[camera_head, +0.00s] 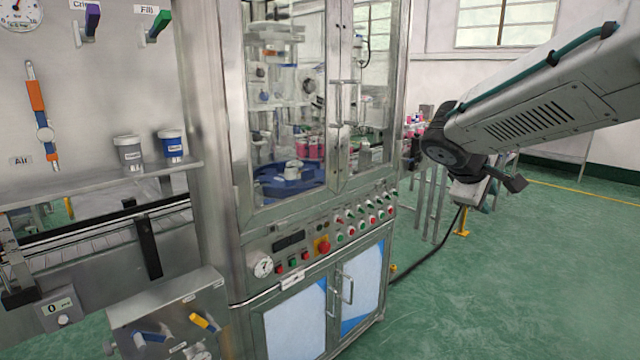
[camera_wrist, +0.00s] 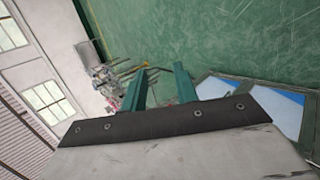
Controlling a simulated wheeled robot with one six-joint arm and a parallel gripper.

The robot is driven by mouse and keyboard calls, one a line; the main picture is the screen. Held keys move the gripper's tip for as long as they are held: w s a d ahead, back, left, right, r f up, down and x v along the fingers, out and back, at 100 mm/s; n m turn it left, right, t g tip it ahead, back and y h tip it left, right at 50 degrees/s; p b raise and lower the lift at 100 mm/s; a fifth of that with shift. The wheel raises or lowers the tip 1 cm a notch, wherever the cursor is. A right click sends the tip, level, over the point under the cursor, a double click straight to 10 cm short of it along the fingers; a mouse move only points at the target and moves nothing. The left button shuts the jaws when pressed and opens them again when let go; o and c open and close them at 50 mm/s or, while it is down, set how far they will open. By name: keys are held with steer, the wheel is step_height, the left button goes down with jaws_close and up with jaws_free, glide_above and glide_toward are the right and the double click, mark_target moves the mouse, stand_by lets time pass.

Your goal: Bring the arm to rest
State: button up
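My arm reaches in from the upper right of the head view and bends down at a dark joint, to the right of the machine cabinet (camera_head: 315,215). The wrist end hangs in the air over the green floor, apart from the cabinet; I cannot make out the fingers clearly there. In the wrist view my gripper (camera_wrist: 160,70) shows two teal fingers standing apart with nothing between them. The gripper is open and empty.
The cabinet has glass doors (camera_head: 290,110), a button panel (camera_head: 325,236) and a pressure gauge (camera_head: 262,266). A steel bench with a conveyor (camera_head: 100,238) and two small cups stands at left. A black cable (camera_head: 432,252) runs below my wrist. Green floor (camera_head: 530,270) at right is free.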

steer(key=s+a+f+m+g+y, duration=0.1)
steer(key=s+a+f+m+y, duration=0.1)
steer(key=s, duration=0.8)
steer(key=s+a+f+m+g+y, duration=0.1)
steer(key=s+a+f+m+y, duration=0.1)
steer(key=s, duration=0.9)
steer(key=s+a+f+m+g+y, duration=0.1)
steer(key=s+a+f+m+y, duration=0.1)
steer(key=s, duration=0.9)
steer(key=shift+a+f+m+g+y, duration=0.25)
steer(key=shift+f+m+g+y, duration=0.25)
steer(key=shift+m+y, duration=0.55)
